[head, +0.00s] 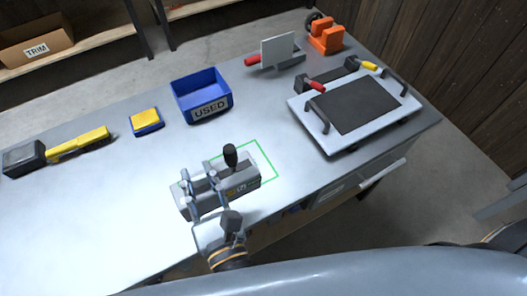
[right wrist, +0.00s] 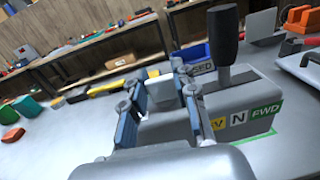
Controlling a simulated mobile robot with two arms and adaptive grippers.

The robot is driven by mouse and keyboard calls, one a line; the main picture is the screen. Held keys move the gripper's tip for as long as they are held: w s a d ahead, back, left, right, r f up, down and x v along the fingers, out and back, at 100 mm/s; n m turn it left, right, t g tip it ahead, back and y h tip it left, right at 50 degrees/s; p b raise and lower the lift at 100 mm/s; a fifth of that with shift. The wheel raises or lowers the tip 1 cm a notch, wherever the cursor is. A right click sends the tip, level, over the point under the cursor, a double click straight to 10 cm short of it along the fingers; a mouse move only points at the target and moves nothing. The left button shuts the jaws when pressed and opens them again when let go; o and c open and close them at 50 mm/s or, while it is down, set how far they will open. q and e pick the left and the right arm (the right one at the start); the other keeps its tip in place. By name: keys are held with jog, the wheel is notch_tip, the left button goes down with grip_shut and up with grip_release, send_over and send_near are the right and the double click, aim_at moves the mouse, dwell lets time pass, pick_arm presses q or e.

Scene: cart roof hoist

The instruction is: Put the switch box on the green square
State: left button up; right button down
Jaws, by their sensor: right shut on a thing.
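The switch box (head: 241,190) is a grey box with an upright black-knobbed lever. It lies over the left part of the green square (head: 268,167), and its left end reaches past the outline. In the right wrist view the box (right wrist: 262,98) shows yellow, white and green labels reading V, N and FWD. My right gripper (head: 205,190) is shut on the left end of the box, and its blue-padded fingers (right wrist: 158,110) show close up. I cannot tell whether the box touches the bench. My left gripper is not in view.
Behind the box stand a blue USED bin (head: 200,108), a yellow-and-blue pad (head: 146,121) and a yellow-handled tool (head: 78,144). To the right is a white plate with handles and a dark mat (head: 358,105). An orange block (head: 326,38) stands at the back. The bench's near edge is close.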

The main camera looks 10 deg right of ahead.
jog(key=w+d+f+b, duration=0.1)
jog(key=w+f+b, duration=0.1)
jog(key=w+f, duration=0.2)
jog(key=w+d+f+b, duration=0.2)
jog(key=w+f, duration=0.2)
jog(key=w+d+f+b, duration=0.2)
jog(key=w+f, duration=0.2)
jog(key=f, duration=0.1)
jog(key=shift+w+d, duration=0.15)
jog(key=shift+d, duration=0.1)
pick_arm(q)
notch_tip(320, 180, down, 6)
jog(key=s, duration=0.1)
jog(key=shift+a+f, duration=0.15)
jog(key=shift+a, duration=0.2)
pick_arm(e)
jog(key=shift+r, duration=0.1)
